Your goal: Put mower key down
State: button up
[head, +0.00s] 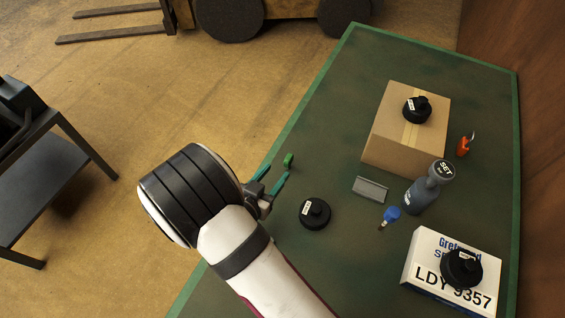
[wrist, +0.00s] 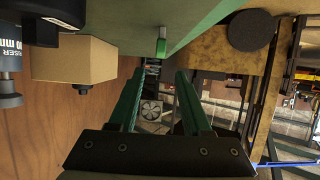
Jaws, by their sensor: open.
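No readable label marks the mower key. A small green piece (head: 289,159) stands on the green table near its left edge, just beyond my fingertips. It also shows at the top middle of the wrist view (wrist: 161,42), apart from the fingers. A blue-headed key-like piece (head: 391,215) lies mid-table, and a red-orange one (head: 463,147) is beside the cardboard box. My gripper (head: 276,173) is over the table's left side. Its teal fingers are apart with nothing between them, as the wrist view (wrist: 160,72) also shows.
The green table (head: 335,100) holds a cardboard box (head: 388,150) and a white box (head: 412,270), each topped by a black round piece. Another black round piece (head: 315,213), a grey tray (head: 369,189) and a grey bottle (head: 420,194) stand between. A dark cart (head: 60,170) is left.

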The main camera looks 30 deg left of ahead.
jog(key=v, duration=0.4)
jog(key=w+d+r+m+g+y, duration=0.35)
jog(key=d+r+g+y, duration=0.2)
jog(key=r+g, duration=0.35)
jog(key=s+d+r+m+g+h, duration=0.1)
jog(key=s+d+r+g+h, duration=0.1)
jog(key=s+d, duration=0.6)
jog(key=s+d+r+m+g+h, duration=0.1)
jog(key=s+d+r+g, duration=0.1)
jog(key=s+d, duration=0.7)
jog(key=d+r, duration=0.1)
jog(key=d, duration=0.2)
jog(key=shift+s+d+r+g+h, duration=0.25)
jog(key=shift+d+r+g+h, duration=0.05)
jog(key=shift+g+h, duration=0.1)
